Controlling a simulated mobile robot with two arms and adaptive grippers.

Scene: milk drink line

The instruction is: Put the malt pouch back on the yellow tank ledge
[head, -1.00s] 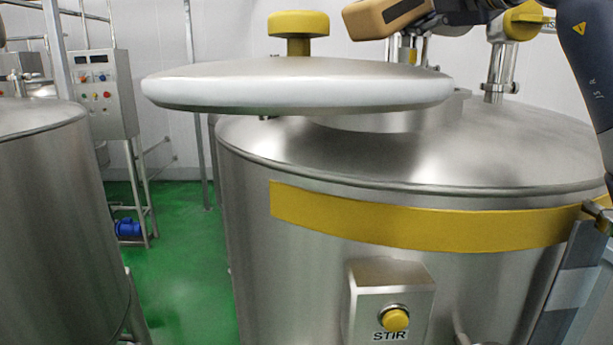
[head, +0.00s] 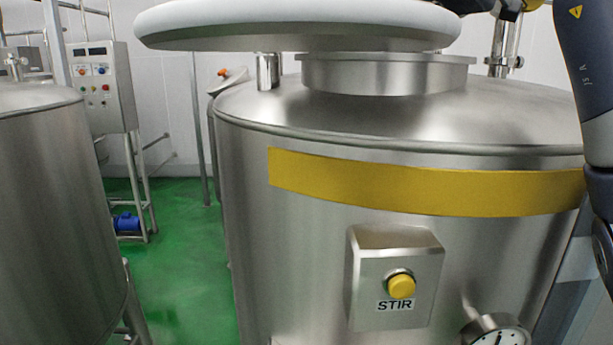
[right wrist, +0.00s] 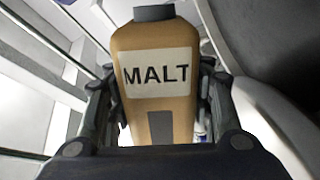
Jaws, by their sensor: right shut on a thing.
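The malt pouch (right wrist: 158,105) is tan with a dark cap and a pale MALT label, and it fills the middle of the right wrist view. My right gripper (right wrist: 158,92) is shut on it, with a dark finger on each side. The steel yellow-marked tank (head: 300,245) stands at the middle right of the head view, with a yellow band (head: 430,190) around its front. I cannot make out a distinct ledge. My left gripper is not in view.
A large round lid (head: 300,28) is above the tank's open-looking neck (head: 385,75). A STIR button box (head: 395,280) and a gauge (head: 497,335) project from the tank front. Another tank (head: 50,200) stands left, with green floor (head: 185,265) between.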

